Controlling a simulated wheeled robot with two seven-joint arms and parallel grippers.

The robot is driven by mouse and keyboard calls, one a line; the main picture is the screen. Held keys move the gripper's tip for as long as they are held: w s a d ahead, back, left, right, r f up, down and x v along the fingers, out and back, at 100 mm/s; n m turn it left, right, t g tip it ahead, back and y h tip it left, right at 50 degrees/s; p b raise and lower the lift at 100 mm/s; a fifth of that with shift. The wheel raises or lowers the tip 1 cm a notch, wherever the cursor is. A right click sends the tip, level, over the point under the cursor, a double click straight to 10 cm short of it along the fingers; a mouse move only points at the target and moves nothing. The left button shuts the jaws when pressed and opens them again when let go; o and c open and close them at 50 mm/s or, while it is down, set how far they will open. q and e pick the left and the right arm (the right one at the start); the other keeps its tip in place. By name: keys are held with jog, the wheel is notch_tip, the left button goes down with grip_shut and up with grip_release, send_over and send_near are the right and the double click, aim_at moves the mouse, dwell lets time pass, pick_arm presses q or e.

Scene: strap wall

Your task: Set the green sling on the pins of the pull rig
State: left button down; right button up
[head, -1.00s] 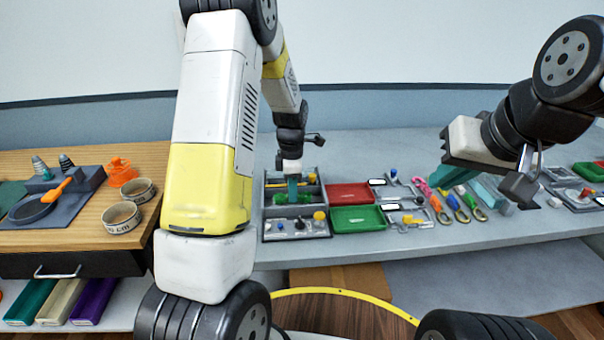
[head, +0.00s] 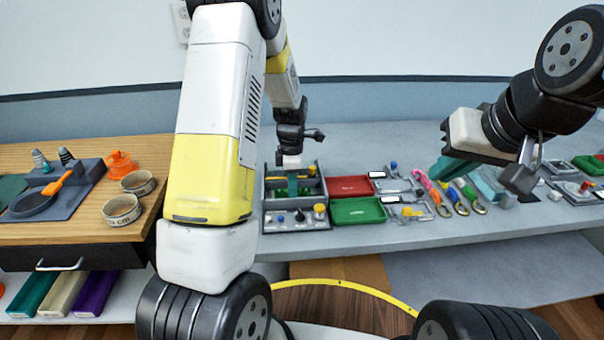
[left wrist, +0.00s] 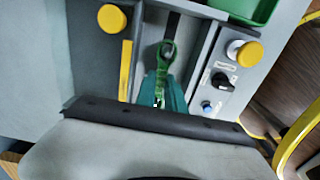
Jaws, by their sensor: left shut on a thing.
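The pull rig (head: 268,212) is a grey box with long bays and a front panel of knobs, on the grey bench. My left gripper (head: 292,186) points down into its middle. In the left wrist view, the teal fingers (left wrist: 164,92) are shut on the green sling (left wrist: 167,50), whose looped end sticks out beyond them into a bay of the rig (left wrist: 198,55). The rest of the sling is hidden, and I cannot tell whether it touches a pin. My right gripper (head: 468,176) hangs above the bench at the right, its teal fingers apart.
A red tray (head: 350,187) and a green tray (head: 357,211) stand right of the rig. Several coloured slings (head: 448,196) lie further right, below my right gripper.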

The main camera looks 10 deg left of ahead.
pick_arm(q)
jog(key=shift+f, duration=0.15)
jog(key=c, duration=0.9)
grip_release()
jog(key=shift+c, duration=0.2)
jog(key=shift+r, duration=3.05)
